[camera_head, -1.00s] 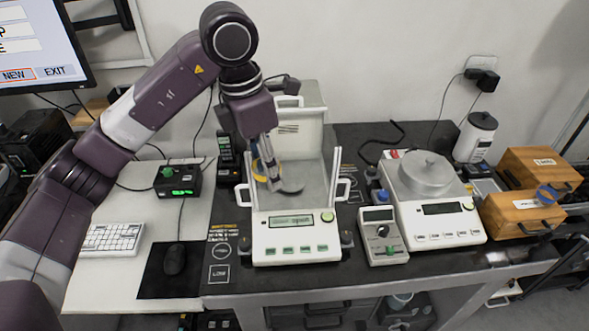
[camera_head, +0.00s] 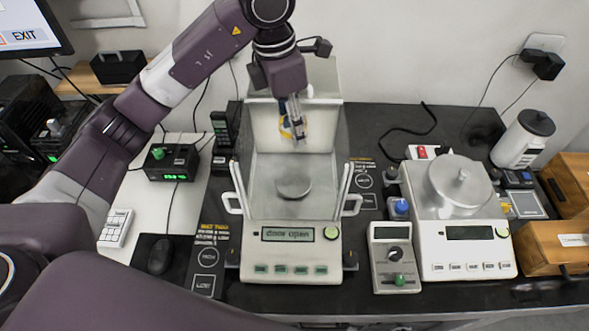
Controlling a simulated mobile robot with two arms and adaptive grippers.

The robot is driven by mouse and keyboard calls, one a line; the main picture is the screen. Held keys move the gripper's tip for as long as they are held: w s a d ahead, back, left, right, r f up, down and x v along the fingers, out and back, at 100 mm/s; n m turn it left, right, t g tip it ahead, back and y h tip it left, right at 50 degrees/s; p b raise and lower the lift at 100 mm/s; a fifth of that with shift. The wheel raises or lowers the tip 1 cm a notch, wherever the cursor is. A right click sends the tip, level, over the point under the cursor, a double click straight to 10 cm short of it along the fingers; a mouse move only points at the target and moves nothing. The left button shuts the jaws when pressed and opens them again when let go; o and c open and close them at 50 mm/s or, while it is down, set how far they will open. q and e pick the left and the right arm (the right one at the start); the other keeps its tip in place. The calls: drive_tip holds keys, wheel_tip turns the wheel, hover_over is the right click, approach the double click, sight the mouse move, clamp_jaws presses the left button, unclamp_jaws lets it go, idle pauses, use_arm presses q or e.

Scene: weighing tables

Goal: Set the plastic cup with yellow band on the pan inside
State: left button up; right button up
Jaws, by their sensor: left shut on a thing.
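The plastic cup with the yellow band (camera_head: 286,129) is held in my left gripper (camera_head: 298,130), which is shut on it. The gripper is above and behind the round grey pan (camera_head: 294,188), inside the open chamber of the white balance (camera_head: 290,239). The pan is bare. The balance's display (camera_head: 288,234) reads "door open". My right gripper is not in view.
A second balance (camera_head: 465,235) with a domed metal cover stands to the right, with a small grey control box (camera_head: 394,255) between. A black box with a green display (camera_head: 172,163) and a mouse (camera_head: 159,254) are on the left. White door handles flank the chamber.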

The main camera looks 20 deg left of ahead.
use_arm(q)
wheel_tip(320, 180, down, 12)
drive_tip(key=shift+w+r+p, duration=0.1)
drive_tip(key=shift+r+p, duration=0.1)
drive_tip(key=shift+p, duration=0.95)
wheel_tip(320, 180, down, 4)
drive_tip(key=shift+f+p, duration=0.15)
drive_tip(key=shift+p, duration=0.4)
drive_tip(key=shift+f, duration=0.1)
drive_tip(key=o, duration=0.9)
drive_tip(key=shift+c, duration=0.2)
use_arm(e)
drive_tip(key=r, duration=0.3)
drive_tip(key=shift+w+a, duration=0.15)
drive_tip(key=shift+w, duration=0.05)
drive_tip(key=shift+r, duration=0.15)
